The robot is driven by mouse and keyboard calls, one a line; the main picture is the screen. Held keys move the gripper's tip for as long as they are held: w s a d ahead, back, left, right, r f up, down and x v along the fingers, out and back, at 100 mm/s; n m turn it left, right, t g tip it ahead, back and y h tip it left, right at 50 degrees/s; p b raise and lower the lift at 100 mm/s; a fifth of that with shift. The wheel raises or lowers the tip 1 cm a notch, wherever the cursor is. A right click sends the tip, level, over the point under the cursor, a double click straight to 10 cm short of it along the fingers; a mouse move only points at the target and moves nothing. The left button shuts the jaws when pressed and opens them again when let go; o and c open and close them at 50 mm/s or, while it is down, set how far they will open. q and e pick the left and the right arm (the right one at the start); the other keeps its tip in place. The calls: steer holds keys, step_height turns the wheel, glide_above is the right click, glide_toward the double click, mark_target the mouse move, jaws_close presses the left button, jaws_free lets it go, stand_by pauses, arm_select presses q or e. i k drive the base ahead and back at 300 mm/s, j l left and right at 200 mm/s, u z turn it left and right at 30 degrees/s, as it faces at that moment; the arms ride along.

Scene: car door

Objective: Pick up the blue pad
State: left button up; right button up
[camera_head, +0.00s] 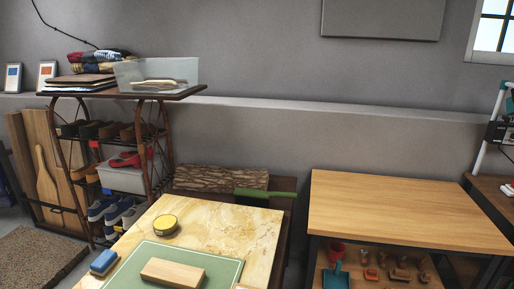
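The blue pad (104,261) is a small blue block with a paler lower layer. It lies near the left edge of the marble-topped table (235,228), at the lower left of the head view. It is just left of a green mat (222,271); I cannot tell whether they touch. Neither of my grippers shows in this view, so nothing is seen holding the pad.
A wooden block (173,272) lies on the mat. A round yellow tin (164,225) stands behind it. A shoe rack (117,150) stands behind left. The wooden table (400,208) at right has a clear top.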

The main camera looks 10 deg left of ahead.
mark_target(105, 261)
steer(key=u, duration=1.55)
